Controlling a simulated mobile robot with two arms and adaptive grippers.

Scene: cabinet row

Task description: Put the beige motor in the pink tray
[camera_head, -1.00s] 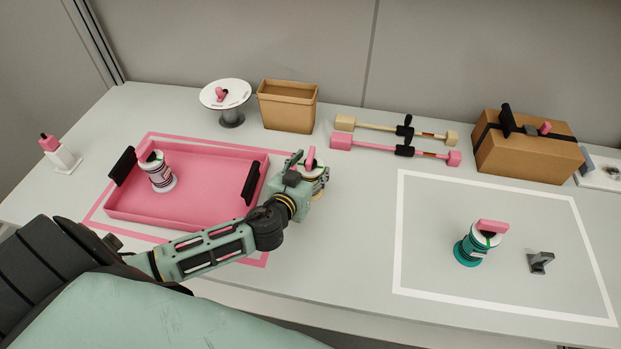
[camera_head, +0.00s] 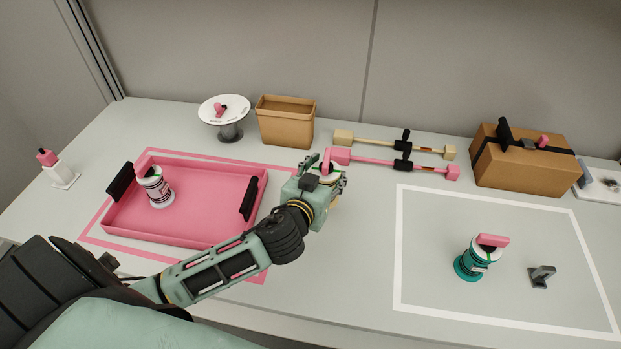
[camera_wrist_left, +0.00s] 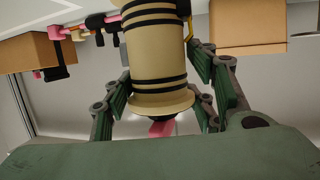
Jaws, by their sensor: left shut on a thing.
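The beige motor (camera_wrist_left: 155,55) fills the middle of the left wrist view, a beige cylinder with black bands. My left gripper (camera_wrist_left: 160,85) is shut on it, with a finger on each side. In the head view my left gripper (camera_head: 325,185) is to the right of the pink tray, and the hand hides most of the motor; a white and pink end shows above it. The pink tray (camera_head: 205,190) lies on the table at the left, with black handles at both ends. A white motor with a pink top (camera_head: 155,188) stands in it. My right gripper is not in view.
A teal motor (camera_head: 470,262) and a small grey bracket (camera_head: 541,276) stand inside the white outline at right. A cardboard bin (camera_head: 286,122), a round white stand (camera_head: 228,115), two bars (camera_head: 430,165) and a strapped box (camera_head: 525,160) line the back.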

